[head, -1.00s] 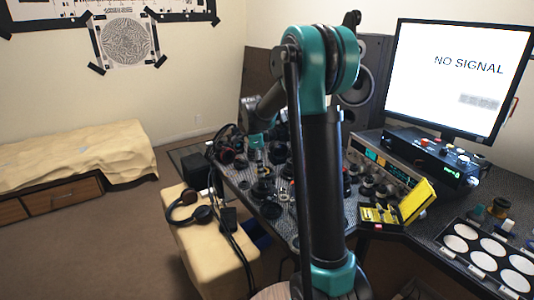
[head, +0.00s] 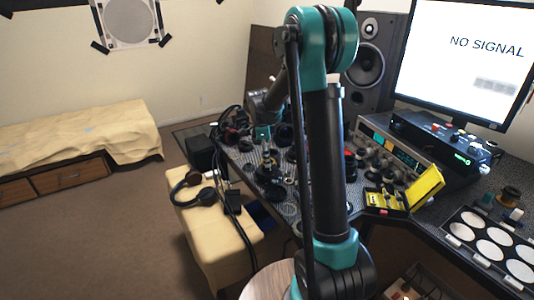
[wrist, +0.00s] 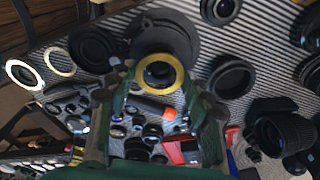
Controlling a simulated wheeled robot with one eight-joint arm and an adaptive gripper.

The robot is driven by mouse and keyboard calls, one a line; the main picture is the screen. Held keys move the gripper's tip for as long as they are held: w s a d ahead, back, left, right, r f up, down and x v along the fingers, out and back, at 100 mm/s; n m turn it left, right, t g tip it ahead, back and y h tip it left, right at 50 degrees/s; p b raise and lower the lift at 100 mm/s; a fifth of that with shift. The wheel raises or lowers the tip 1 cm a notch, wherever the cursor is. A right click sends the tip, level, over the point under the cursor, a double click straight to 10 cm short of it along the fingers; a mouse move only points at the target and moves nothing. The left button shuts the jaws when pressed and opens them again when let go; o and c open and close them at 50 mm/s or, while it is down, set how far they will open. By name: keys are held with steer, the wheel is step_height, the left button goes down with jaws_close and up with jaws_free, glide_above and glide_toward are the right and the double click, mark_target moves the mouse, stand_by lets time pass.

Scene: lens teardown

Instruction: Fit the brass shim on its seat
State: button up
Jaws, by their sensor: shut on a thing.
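The brass shim (wrist: 160,90) is a flat gold ring in the wrist view. It sits between the two fingertips of my gripper (wrist: 160,78), which is shut on it. A dark round part shows through its hole. Behind it lies a wide dark grey round part (wrist: 184,28) on the striped bench top. I cannot tell whether the shim touches that part or which part is its seat. In the head view my gripper (head: 263,135) is small, over the far part of the cluttered bench (head: 243,158), and the shim cannot be made out.
Black lens parts (wrist: 232,78) crowd the bench around my gripper. A yellow open case (head: 425,187), a monitor (head: 462,65) and a tray of white discs (head: 485,232) stand to the right.

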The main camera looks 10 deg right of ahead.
steer(key=shift+f, duration=1.05)
steer(key=shift+a+f, duration=0.1)
steer(key=shift+f, duration=0.05)
stand_by(1.5)
steer(key=o, duration=1.1)
steer(key=shift+o, duration=0.2)
steer(key=shift+r, duration=3.5)
